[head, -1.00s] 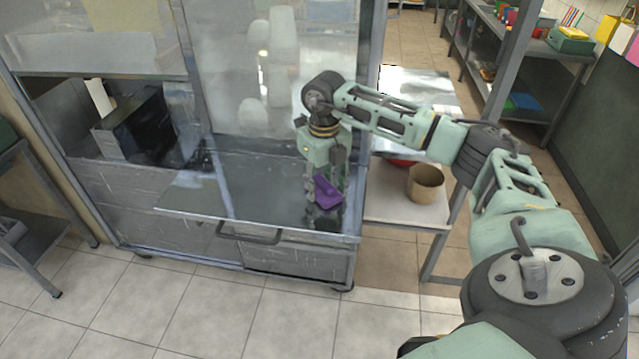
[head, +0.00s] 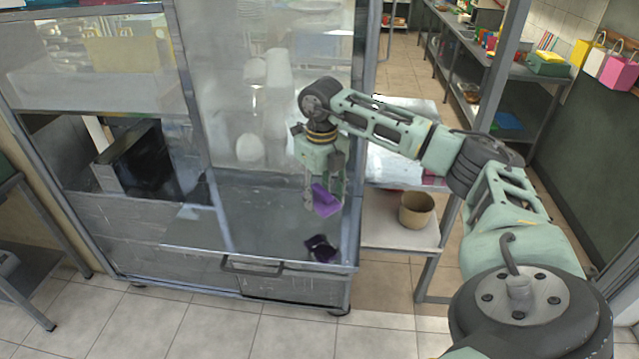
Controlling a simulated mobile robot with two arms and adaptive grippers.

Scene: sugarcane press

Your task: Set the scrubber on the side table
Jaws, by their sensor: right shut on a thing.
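My right gripper (head: 324,204) is shut on the purple scrubber (head: 325,199) and holds it above the grey metal counter (head: 250,215), near its right front corner. A dark purple shape below it on the shiny counter looks like its reflection. A low white table (head: 383,234), which seems to be the side table, stands just right of the counter, beyond the cabinet post. My right arm crosses above it and hides part of its back. My left gripper is not in view.
A tan pot (head: 416,210) stands on the right part of the white table, with a reddish thing partly hidden behind it. Glass panels and a metal frame rise behind and beside the counter. The table's front left part is clear.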

